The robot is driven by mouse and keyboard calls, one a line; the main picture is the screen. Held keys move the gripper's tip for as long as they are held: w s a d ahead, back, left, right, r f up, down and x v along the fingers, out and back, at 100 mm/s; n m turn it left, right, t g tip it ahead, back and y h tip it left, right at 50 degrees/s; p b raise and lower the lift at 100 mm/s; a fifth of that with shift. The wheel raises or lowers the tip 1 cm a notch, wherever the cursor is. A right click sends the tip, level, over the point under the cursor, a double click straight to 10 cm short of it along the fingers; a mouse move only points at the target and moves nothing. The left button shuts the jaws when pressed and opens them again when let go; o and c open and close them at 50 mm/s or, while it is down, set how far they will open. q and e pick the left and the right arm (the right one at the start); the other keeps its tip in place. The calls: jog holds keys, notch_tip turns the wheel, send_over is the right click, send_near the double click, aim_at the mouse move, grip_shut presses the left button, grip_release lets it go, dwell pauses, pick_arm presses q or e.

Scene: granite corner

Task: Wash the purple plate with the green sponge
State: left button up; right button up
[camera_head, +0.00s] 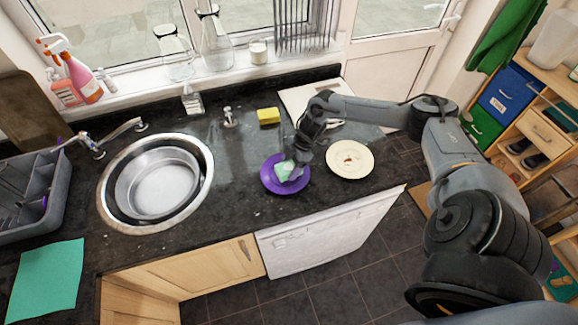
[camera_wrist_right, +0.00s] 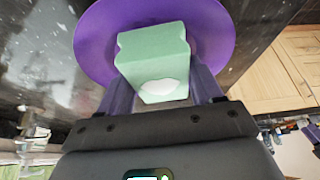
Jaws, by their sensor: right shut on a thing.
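The purple plate (camera_head: 270,176) lies on the black counter, to the right of the sink. The green sponge (camera_head: 284,169) is over the plate, in the head view. My right gripper (camera_head: 293,174) is shut on the green sponge and sits over the right part of the plate. In the right wrist view, the pale green sponge (camera_wrist_right: 152,62) is between the two fingers, with the purple plate (camera_wrist_right: 212,38) behind it. I cannot tell whether the sponge presses on the plate. My left gripper is not in view.
A cream plate (camera_head: 350,172) with brown spots lies right of the purple plate. A yellow sponge (camera_head: 268,116) lies behind it. The round sink (camera_head: 205,165) is to the left, with a grey dish rack (camera_head: 62,205) beyond. Counter between sink and purple plate is clear.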

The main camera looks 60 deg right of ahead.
jog(key=shift+r+p, duration=2.2)
jog(key=shift+r, duration=0.45)
jog(key=shift+r, duration=1.45)
